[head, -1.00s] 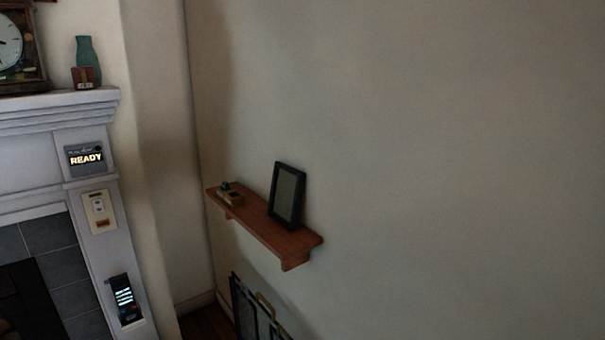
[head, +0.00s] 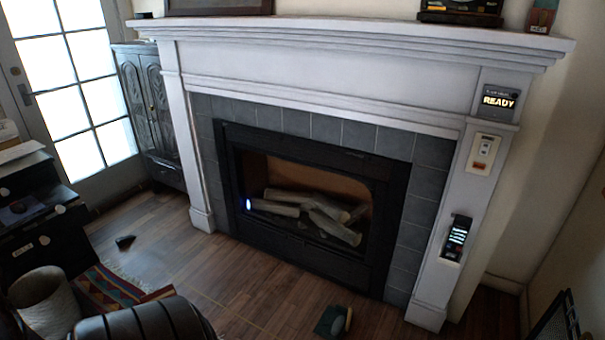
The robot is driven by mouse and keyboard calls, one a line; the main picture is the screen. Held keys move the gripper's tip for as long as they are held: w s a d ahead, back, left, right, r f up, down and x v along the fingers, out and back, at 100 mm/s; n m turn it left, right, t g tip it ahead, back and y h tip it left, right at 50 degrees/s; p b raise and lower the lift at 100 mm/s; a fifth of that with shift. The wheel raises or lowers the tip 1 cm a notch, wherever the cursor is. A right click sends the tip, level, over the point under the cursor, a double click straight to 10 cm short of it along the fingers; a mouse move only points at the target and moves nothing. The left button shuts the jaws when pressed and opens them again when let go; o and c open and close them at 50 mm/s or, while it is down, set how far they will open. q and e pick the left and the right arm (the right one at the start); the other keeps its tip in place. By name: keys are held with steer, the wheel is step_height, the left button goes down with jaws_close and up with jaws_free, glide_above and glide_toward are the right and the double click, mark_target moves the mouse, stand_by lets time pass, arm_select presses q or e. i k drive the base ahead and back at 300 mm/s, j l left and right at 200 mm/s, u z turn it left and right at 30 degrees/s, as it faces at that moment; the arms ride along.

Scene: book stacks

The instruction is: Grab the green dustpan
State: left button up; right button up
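A small dark green dustpan (head: 327,321) appears to lie on the wooden floor in front of the fireplace, at the bottom of the head view. A tan, rounded piece, perhaps a brush, sits at its right side. Its lower edge is near the frame's bottom. Neither of my grippers shows in this view.
A white fireplace (head: 330,65) with a dark firebox spans the middle. A black ribbed seat-like thing (head: 150,322), a grey basket (head: 45,303) and a striped rug (head: 110,288) are at lower left. A small dark object (head: 125,241) lies on floor that is otherwise largely clear.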

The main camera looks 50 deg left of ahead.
mark_target(331, 325)
steer(key=j+u, duration=0.15)
steer(key=u, duration=1.1)
steer(key=i+l+u, duration=0.2)
steer(key=i, duration=0.15)
